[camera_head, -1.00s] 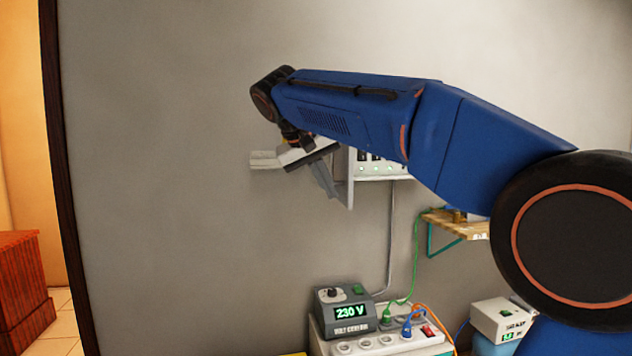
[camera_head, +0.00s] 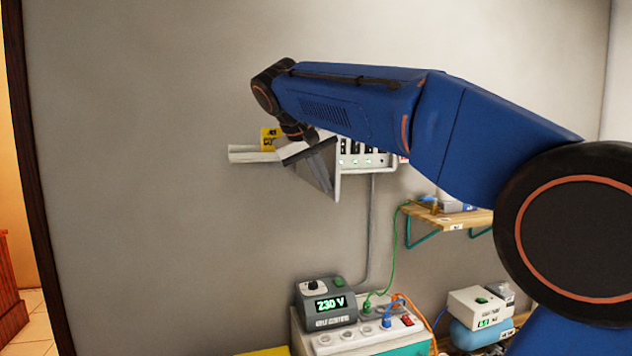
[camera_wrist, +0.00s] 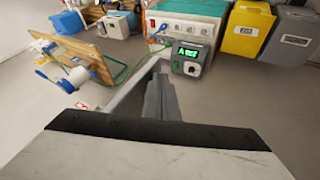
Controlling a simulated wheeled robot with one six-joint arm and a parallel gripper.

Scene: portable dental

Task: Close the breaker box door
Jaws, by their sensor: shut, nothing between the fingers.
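The breaker box (camera_head: 358,160) is on the wall, largely hidden behind my arm. Its lower part shows dark switches and small green lights. A pale upright panel at its left side, seen nearly edge-on, looks like the door (camera_head: 337,185), standing open. My gripper (camera_head: 327,188) is just left of this panel, its grey fingers angled down towards it. I cannot tell if they touch. In the wrist view the gripper (camera_wrist: 160,82) is shut and empty, beside a pale diagonal strip that may be the door's edge.
A pale ledge (camera_head: 252,154) with a yellow item (camera_head: 270,138) is left of the gripper. Below are a voltage unit (camera_head: 327,303) reading 230 V and a socket panel with plugged cables. A wooden wall shelf (camera_head: 450,218) is at right. The wall at left is bare.

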